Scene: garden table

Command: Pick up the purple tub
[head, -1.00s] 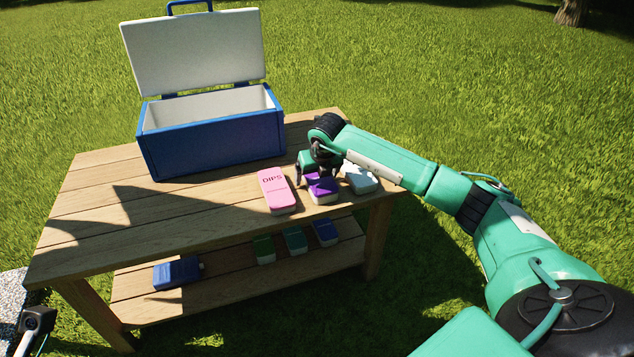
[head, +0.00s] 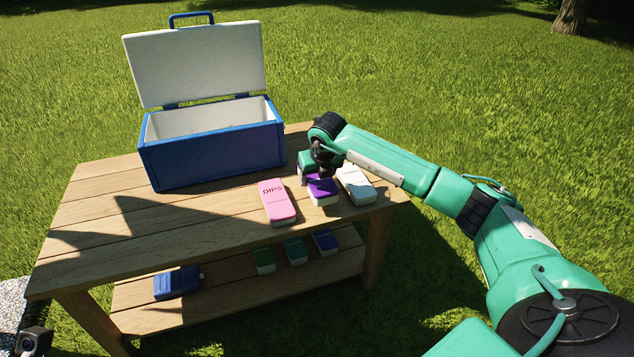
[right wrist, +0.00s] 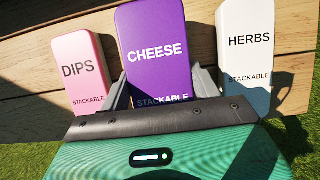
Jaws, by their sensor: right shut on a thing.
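The purple tub (head: 322,190), with a white lower part, is near the right end of the table, between a pink tub (head: 276,201) and a white tub (head: 355,184). In the right wrist view the purple tub (right wrist: 155,45) reads CHEESE. My right gripper (head: 314,173) is shut on it, one finger on each side. The tub looks slightly raised above the tabletop, but its underside is hidden. My left gripper does not show.
A blue cooler (head: 215,158) with its lid open stands behind the tubs. The wooden table's (head: 150,245) left part is clear. Its lower shelf holds a blue container (head: 177,283) and green (head: 264,260), teal (head: 295,250) and blue (head: 325,241) tubs.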

